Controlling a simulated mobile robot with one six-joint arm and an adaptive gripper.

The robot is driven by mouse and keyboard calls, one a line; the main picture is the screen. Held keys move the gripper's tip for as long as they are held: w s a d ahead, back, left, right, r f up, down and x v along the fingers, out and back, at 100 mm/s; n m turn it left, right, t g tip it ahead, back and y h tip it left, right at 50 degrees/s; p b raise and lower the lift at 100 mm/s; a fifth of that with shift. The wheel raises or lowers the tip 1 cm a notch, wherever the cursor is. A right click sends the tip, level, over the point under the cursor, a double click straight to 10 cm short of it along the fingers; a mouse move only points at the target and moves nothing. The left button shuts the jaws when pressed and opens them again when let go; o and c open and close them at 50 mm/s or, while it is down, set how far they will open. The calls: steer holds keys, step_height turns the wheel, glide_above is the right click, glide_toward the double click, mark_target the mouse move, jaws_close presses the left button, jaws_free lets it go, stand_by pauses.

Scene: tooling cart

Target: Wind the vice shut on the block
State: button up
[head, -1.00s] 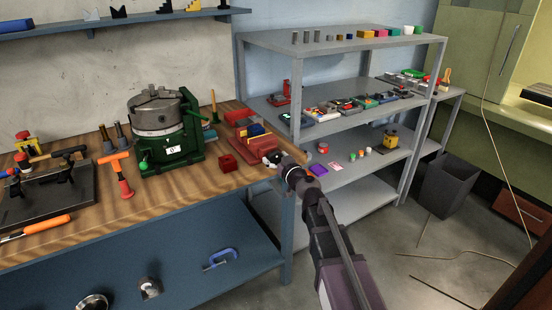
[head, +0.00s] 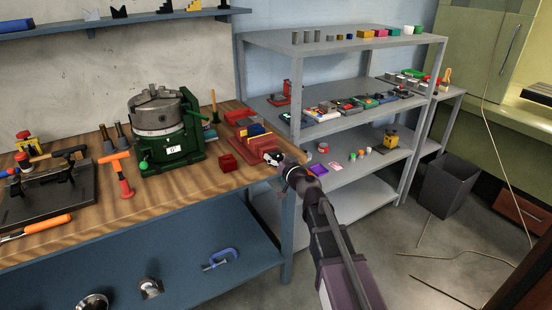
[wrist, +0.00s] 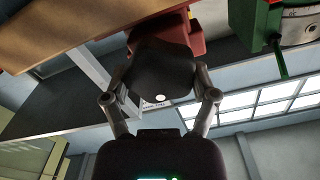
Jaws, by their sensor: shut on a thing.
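The red vice (head: 256,147) sits at the right end of the wooden bench, and its red body also shows at the top of the wrist view (wrist: 185,36). Blue and yellow pieces (head: 254,131) show at its upper part; I cannot tell which is the block, or whether a gap remains at the jaws. My gripper (head: 279,159) is at the vice's near right end, shut on the dark vice handle (wrist: 157,78), which lies between its fingers in the wrist view. The fingers and my arm hide part of the handle.
A green machine with a round grey table (head: 160,125) stands left of the vice. The grey shelf rack (head: 345,131) stands close to the right. Open floor lies in front of the rack.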

steer(key=m, duration=0.8)
steer(key=shift+d+f+m, duration=0.1)
steer(key=shift+f+m, duration=0.05)
steer(key=shift+m, duration=0.25)
steer(key=o, duration=1)
steer(key=shift+w, duration=0.1)
steer(key=shift+d, duration=0.1)
steer(key=v, duration=1.2)
